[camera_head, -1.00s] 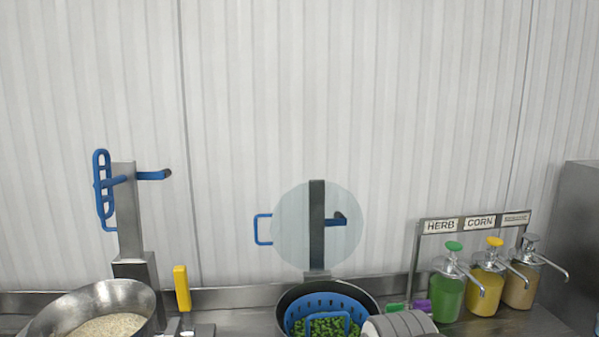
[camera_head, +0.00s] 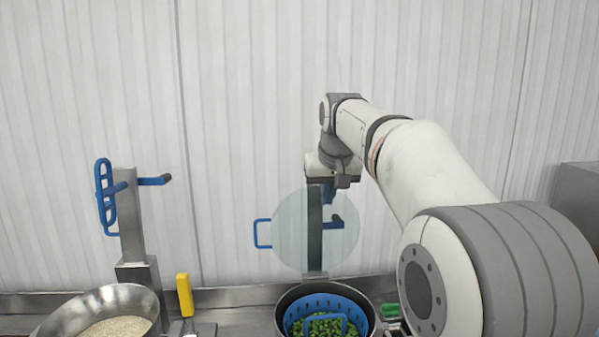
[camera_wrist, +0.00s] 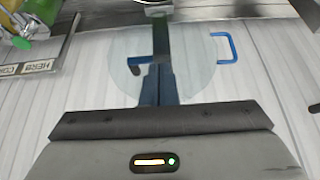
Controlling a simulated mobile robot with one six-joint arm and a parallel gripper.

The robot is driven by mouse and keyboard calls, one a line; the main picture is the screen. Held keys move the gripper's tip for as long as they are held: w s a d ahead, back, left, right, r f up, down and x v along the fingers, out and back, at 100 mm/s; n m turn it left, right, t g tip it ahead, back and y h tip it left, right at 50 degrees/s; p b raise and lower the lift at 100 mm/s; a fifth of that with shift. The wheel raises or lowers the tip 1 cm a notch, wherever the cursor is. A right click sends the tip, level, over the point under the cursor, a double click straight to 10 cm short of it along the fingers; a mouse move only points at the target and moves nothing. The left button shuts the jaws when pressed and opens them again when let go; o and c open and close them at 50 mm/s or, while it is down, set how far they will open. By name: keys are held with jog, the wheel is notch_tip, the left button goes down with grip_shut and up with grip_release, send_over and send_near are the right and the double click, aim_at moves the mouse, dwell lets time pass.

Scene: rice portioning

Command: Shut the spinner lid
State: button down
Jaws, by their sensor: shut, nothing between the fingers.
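The spinner lid is a clear round disc (camera_head: 290,232) standing raised and upright behind the spinner bowl (camera_head: 283,311), with a blue loop handle (camera_head: 257,233) on its left. In the wrist view the lid (camera_wrist: 195,68) appears inverted, its blue handle (camera_wrist: 236,48) at the right. The bowl is dark, open on top, and holds a blue perforated basket (camera_head: 300,307) with green pieces. My gripper (camera_head: 329,198) points down at the lid's upper edge, by the post (camera_head: 314,245). Its blue fingers (camera_wrist: 158,68) are together and empty; whether they touch the lid or post I cannot tell.
A steel bowl of rice (camera_head: 137,294) stands left, with a yellow handle (camera_head: 184,295) beside it. A second post with blue levers (camera_head: 131,220) rises behind the rice. A panelled wall is close behind.

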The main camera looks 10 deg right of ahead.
jog(key=w+r+t+p, duration=0.15)
jog(key=w+r, duration=0.45)
jog(key=w, duration=0.7)
jog(key=s+f+p+x, duration=0.1)
jog(key=x, duration=0.6)
jog(key=shift+f+p, duration=0.3)
jog(key=shift+p, duration=0.1)
jog(key=shift+s, duration=0.2)
